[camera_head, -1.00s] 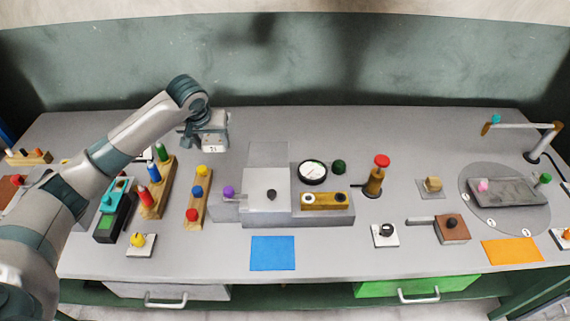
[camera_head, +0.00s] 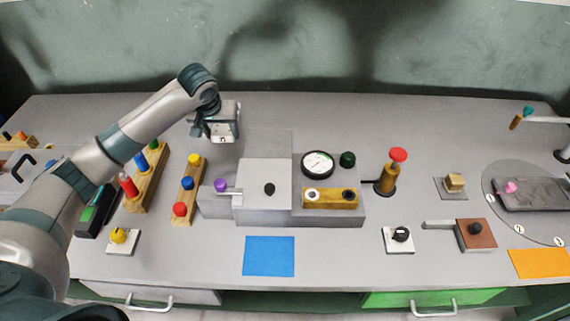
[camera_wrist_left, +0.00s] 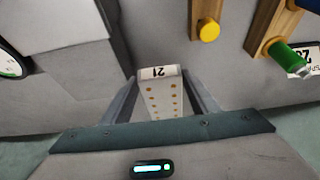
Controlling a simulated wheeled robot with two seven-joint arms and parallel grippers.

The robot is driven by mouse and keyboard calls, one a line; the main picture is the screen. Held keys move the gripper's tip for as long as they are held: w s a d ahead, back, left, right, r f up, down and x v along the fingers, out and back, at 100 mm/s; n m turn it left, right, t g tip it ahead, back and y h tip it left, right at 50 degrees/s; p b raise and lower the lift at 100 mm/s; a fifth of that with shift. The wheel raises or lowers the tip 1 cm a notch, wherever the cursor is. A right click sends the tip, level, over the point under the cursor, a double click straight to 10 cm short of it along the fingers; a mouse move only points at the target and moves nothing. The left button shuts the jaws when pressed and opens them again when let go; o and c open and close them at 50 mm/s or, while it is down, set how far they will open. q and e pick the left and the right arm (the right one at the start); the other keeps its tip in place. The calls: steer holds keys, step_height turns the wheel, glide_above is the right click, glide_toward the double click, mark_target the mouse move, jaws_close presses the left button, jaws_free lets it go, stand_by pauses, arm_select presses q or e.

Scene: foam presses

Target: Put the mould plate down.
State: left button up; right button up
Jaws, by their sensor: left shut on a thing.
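My left gripper (camera_head: 217,122) is shut on the mould plate (camera_wrist_left: 160,97), a pale plate with rows of orange-brown dots and an end label reading 21. In the left wrist view the plate sits between the two fingers of the gripper (camera_wrist_left: 161,92). In the head view the plate hangs below the gripper over the back of the bench, left of and behind the grey press block (camera_head: 265,208). Whether its lower edge touches the bench cannot be told. My right gripper is not in view.
A wooden rack with coloured pegs (camera_head: 187,188) stands in front of the gripper, and another (camera_head: 148,178) stands to its left. A round gauge (camera_head: 318,163) and a red-topped post (camera_head: 397,155) are to the right. A blue mat (camera_head: 269,256) lies in front.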

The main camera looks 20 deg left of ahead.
arm_select(q)
steer(key=shift+r, duration=0.1)
stand_by(0.3)
steer(key=p, duration=0.2)
glide_toward(229, 160)
steer(key=shift+w+a+r, duration=0.1)
steer(key=shift+w, duration=0.3)
steer(key=shift+w+a+r, duration=0.1)
steer(key=shift+w+r, duration=0.05)
steer(key=shift+w, duration=0.25)
steer(key=shift+w+f, duration=0.1)
steer(key=shift+f, duration=0.5)
step_height(229, 160, down, 3)
steer(key=shift+r+p, duration=0.2)
steer(key=shift+p, duration=0.4)
steer(key=shift+f, duration=0.6)
